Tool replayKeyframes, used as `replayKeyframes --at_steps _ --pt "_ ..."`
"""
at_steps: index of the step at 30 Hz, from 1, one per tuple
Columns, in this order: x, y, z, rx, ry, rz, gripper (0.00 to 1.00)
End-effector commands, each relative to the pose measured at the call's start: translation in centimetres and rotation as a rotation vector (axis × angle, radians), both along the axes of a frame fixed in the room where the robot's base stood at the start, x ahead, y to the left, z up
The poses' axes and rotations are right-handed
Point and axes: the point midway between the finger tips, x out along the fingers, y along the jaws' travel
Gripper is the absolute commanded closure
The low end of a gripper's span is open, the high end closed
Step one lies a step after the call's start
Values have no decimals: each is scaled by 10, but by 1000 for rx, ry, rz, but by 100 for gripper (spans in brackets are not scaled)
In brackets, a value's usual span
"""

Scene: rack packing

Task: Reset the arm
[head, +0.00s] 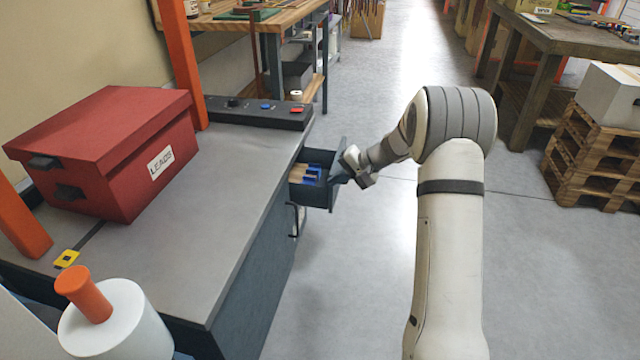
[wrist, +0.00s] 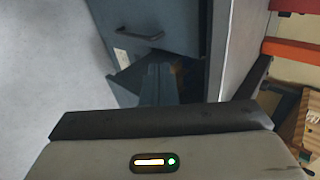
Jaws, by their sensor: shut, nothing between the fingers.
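My gripper (head: 341,177) is at the end of my arm, in the middle of the head view. It is shut and empty, beside the front of an open drawer (head: 322,196) in the grey workbench (head: 238,170). I cannot tell whether it touches the drawer. In the wrist view the gripper's body fills the bottom, and the drawer (wrist: 125,82) shows beyond it, with the fingers hard to make out.
Blue and tan items (head: 306,174) lie in the drawer. A red box (head: 112,150) labelled LEADS and a control strip (head: 258,112) are on the bench. A closed drawer handle (wrist: 140,33) shows in the wrist view. Pallets (head: 590,160) stand right; the floor between is clear.

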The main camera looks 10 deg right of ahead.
Motion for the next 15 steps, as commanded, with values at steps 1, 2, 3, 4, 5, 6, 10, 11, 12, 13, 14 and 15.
replayKeyframes --at_steps 1,2,3,4,5,6,10,11,12,13,14,15 --pt "-2 -6 8 0 -1 -2 100" --pt "-3 -9 10 1 -1 -2 100" --pt "-3 -11 13 0 -2 -1 100" --pt "-4 -13 14 -1 -1 -1 100" --pt "-5 -15 15 0 -1 -1 100" --pt "-5 -16 17 0 -1 -1 100" --pt "-7 -17 20 -1 0 1 100" --pt "-9 -17 23 -4 1 5 100" --pt "-12 -15 31 -11 2 10 100" --pt "-15 -14 40 -19 2 15 100" --pt "-20 -12 51 -31 2 24 100" --pt "-29 -9 68 -49 5 36 100"
